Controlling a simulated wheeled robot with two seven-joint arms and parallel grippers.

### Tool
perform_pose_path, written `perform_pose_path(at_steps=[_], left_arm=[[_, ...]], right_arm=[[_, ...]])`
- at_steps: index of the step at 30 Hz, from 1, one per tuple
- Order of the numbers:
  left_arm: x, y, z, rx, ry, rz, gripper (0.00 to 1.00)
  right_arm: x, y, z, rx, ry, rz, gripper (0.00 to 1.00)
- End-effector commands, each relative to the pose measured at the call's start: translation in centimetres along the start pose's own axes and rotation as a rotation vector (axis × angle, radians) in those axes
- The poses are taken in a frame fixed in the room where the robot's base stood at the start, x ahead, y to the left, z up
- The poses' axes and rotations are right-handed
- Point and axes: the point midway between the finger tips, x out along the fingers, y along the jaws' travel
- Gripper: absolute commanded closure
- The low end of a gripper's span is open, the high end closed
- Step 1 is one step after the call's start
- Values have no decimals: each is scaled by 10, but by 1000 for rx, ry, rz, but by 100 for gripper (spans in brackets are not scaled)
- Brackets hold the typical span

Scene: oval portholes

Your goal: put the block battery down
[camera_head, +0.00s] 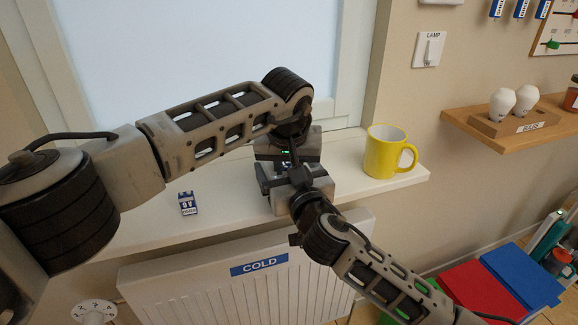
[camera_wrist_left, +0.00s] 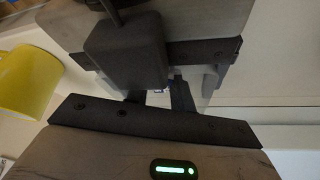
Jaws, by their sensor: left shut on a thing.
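A blue and white block battery marked 9V (camera_head: 187,203) is on the white windowsill, left of both grippers and apart from them. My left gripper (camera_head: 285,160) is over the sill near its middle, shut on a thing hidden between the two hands. My right gripper (camera_head: 272,178) comes from the lower right and faces it closely. Its fingertips are mostly hidden, so I cannot tell its opening. In the left wrist view the dark fingers (camera_wrist_left: 180,95) are partly covered by a black box, and I cannot make out what they hold.
A yellow mug (camera_head: 384,152) stands on the sill right of the grippers and shows in the left wrist view (camera_wrist_left: 28,82). A white radiator marked COLD (camera_head: 240,290) is below the sill (camera_head: 140,228). A wooden shelf (camera_head: 520,140) and a lamp switch (camera_head: 429,49) are at right.

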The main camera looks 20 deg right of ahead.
Motion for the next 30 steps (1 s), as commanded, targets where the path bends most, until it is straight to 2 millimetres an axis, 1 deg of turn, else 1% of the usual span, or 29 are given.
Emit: perform_pose_path(at_steps=[6, 7, 8, 9, 17, 20, 23, 30], left_arm=[[3, 0, 1, 0, 0, -1, 100], [2, 0, 1, -1, 0, -1, 68], [2, 0, 1, -1, 0, -1, 60], [2, 0, 1, -1, 0, 0, 55], [1, 0, 0, -1, 0, 0, 55], [-4, 0, -1, 0, 2, 1, 55], [-18, -1, -2, 1, 4, 0, 55], [-70, -1, -2, 2, 5, 0, 55]], right_arm=[[0, 0, 0, 0, 1, 0, 35], [0, 0, 0, 0, 1, 0, 35], [0, 0, 0, 0, 1, 0, 35], [0, 0, 0, 0, 1, 0, 35], [0, 0, 0, 0, 1, 0, 35], [0, 0, 0, 0, 1, 0, 35], [0, 0, 0, 0, 1, 0, 35], [0, 0, 0, 0, 1, 0, 35]])
